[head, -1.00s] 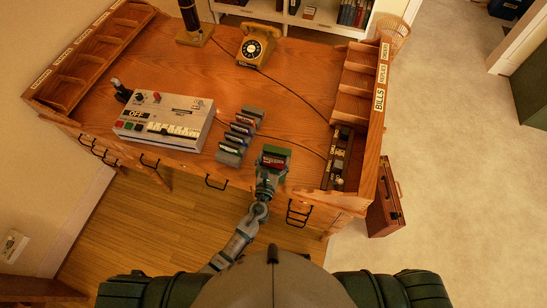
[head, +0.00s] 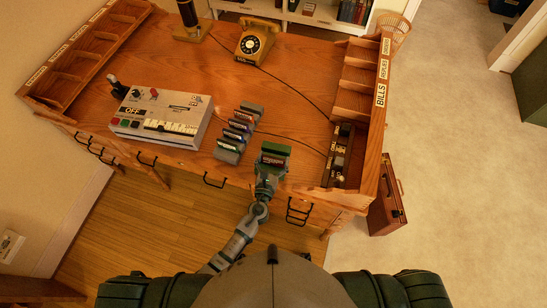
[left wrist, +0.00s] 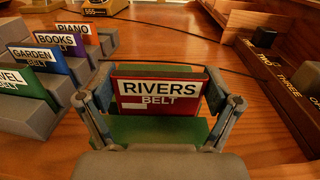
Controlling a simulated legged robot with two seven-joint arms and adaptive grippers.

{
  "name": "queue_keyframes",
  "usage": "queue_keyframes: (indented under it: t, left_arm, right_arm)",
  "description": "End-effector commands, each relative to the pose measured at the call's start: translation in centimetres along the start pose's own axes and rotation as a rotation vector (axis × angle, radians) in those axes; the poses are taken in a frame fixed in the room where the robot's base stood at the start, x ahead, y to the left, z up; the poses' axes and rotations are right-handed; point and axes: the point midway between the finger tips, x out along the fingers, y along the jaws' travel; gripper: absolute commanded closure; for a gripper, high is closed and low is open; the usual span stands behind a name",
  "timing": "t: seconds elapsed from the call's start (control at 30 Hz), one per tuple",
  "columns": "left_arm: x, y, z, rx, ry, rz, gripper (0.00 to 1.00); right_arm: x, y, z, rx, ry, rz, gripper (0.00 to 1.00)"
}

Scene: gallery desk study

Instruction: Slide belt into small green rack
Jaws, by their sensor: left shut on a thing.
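The red belt (left wrist: 160,92), labelled RIVERS BELT, stands between the two fingers of my left gripper (left wrist: 158,105). My left gripper is shut on it. In the head view the belt (head: 272,160) shows as a thin dark red strip at the desk's front edge, with my gripper (head: 268,174) just in front. The small green rack (left wrist: 155,130) shows below the belt in the wrist view, and its green (head: 276,150) shows behind the belt in the head view. I cannot tell how deep the belt sits in the rack. My right gripper is not in view.
A row of grey holders (head: 237,132) with several labelled belts stands just left. A beige machine marked OFF (head: 160,118) is farther left. A wooden shelf with a dark labelled strip (head: 340,155) is on the right. A telephone (head: 256,45) stands at the back.

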Motion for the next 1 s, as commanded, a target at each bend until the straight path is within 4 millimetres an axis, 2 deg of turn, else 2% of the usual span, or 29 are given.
queue_keyframes:
  t: [0.17, 0.2, 0.53, 0.67, 0.77, 1.0]
  left_arm:
    - [0.0, 0.0, -0.6, 0.000, 0.000, 0.000, 0.44]
    - [0.0, 0.0, -0.4, 0.000, 0.000, 0.000, 0.00]
    - [0.0, 0.0, -0.4, 0.000, 0.000, 0.000, 0.00]
    - [-0.9, 0.0, -0.5, 0.000, 0.000, 0.000, 0.00]
    - [-2.7, 0.0, -0.5, 0.001, 0.002, 0.000, 0.00]
    - [-8.1, 0.0, -0.6, 0.002, 0.003, -0.001, 0.00]
  right_arm:
    - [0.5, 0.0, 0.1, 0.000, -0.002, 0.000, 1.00]
    - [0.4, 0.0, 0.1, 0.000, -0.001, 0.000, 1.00]
    - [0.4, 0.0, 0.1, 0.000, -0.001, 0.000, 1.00]
    - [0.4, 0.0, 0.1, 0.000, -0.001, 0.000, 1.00]
    - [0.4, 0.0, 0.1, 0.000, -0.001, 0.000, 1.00]
    - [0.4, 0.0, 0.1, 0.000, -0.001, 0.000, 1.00]
